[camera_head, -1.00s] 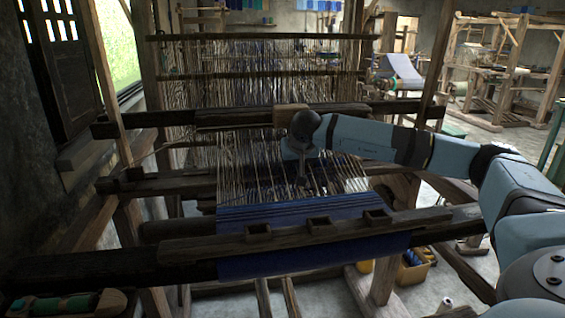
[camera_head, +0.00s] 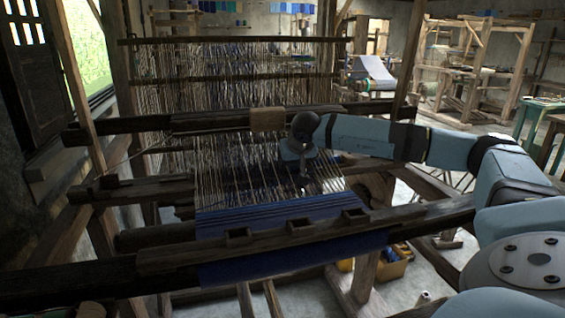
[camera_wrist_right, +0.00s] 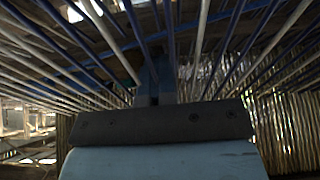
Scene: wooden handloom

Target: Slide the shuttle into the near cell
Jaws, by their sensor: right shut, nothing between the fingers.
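My right gripper (camera_head: 304,178) points down at the pale and blue warp threads (camera_head: 265,170), behind the woven blue cloth. It is shut and empty. In the right wrist view its dark fingers (camera_wrist_right: 160,80) show close among the threads. A green-wound piece, possibly the shuttle, is cut off at the bottom left edge (camera_head: 62,311), far from my right gripper. I cannot identify the shuttle for certain. My left gripper is out of view.
The blue cloth (camera_head: 285,213) lies across the front of the loom. A lighter wooden block (camera_head: 267,119) sits on the dark crossbeam (camera_head: 200,122), left of my right wrist. Loom posts stand at both sides. A box of yarn (camera_head: 393,265) is on the floor below.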

